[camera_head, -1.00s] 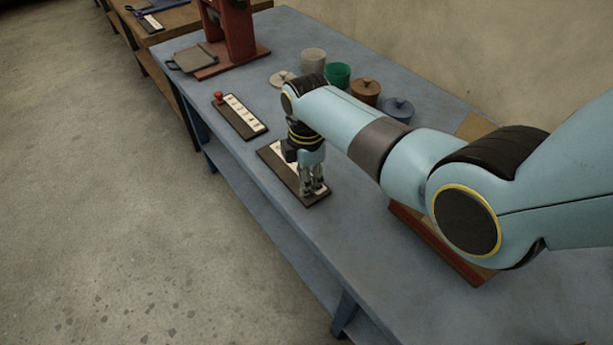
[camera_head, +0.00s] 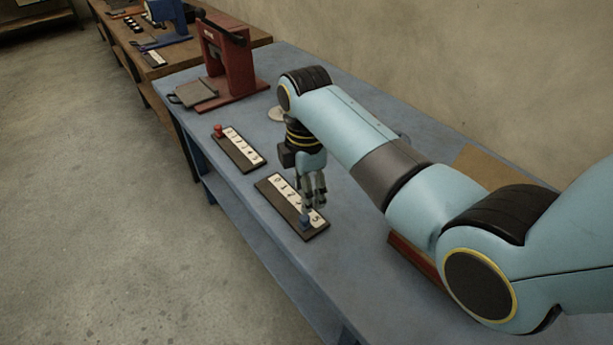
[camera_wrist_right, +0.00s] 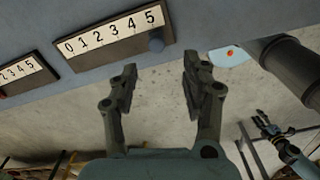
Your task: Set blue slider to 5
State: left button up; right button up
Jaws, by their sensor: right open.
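The blue slider's knob (camera_head: 305,222) stands on a dark board (camera_head: 268,190) with a white number scale. It is beside the 5 at the near end. In the right wrist view the blue knob (camera_wrist_right: 156,42) sits just below the 5. My right gripper (camera_head: 314,204) is open above the near end of the board. In the right wrist view its fingers (camera_wrist_right: 158,78) are spread and empty, apart from the knob. A small gripper, apparently my left (camera_wrist_right: 270,124), shows at the right edge there; its opening is unclear.
A second board (camera_head: 240,150) with a red knob (camera_head: 218,130) lies farther along the blue table (camera_head: 265,245). A red press-like stand (camera_head: 228,65) is behind it. A reddish-brown object (camera_head: 412,258) lies partly under my right arm.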

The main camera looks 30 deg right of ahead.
notch_tip(320, 180, up, 4)
jog(key=shift+r, duration=0.1)
dwell(0.6)
